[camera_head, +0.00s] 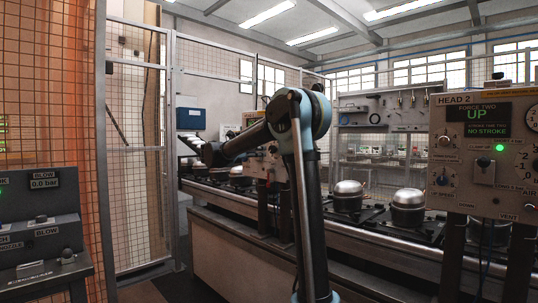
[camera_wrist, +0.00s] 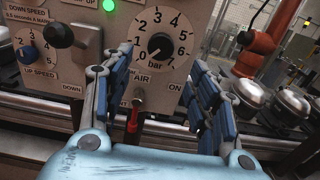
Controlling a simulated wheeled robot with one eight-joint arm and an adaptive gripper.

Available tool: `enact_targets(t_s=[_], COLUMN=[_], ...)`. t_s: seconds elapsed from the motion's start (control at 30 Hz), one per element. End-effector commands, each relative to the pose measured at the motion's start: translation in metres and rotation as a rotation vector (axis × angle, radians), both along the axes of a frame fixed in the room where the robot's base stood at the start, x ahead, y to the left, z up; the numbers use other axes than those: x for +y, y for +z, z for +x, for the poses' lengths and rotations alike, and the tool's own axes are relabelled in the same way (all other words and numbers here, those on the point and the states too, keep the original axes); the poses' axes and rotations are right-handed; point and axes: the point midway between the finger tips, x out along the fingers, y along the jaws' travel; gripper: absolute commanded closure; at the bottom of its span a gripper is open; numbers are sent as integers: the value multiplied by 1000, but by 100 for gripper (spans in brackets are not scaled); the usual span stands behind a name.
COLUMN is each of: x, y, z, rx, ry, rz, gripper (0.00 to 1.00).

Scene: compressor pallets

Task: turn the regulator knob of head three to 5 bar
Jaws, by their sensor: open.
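My gripper (camera_wrist: 160,65) is open, with blue-padded fingers to the left and right of the dial's lower part. Nothing is between the fingertips, and the knob shows free in the gap. The panel's head number is not readable here. In the head view my arm reaches toward a panel (camera_head: 262,135) farther down the line, and my gripper is too hidden to make out.
Below the dial is an AIR valve with a red lever (camera_wrist: 133,118). Silver-topped compressors (camera_wrist: 248,92) stand at right. The HEAD 2 panel (camera_head: 470,190) is nearer in the head view.

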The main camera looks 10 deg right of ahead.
Motion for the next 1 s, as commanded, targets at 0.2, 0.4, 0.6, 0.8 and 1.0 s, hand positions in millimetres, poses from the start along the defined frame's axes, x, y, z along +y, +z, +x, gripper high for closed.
enact_targets(t_s=[0.2,0.4,0.6,0.8,1.0], x=[-33,-58,-72,-76,-76], y=[0,0,0,0,0], z=[23,41,51,54,54], rx=[0,0,-1,-1,-1], ry=[-3,-3,-2,0,0], rz=[0,0,1,1,1], gripper=[46,46,46,46,50])
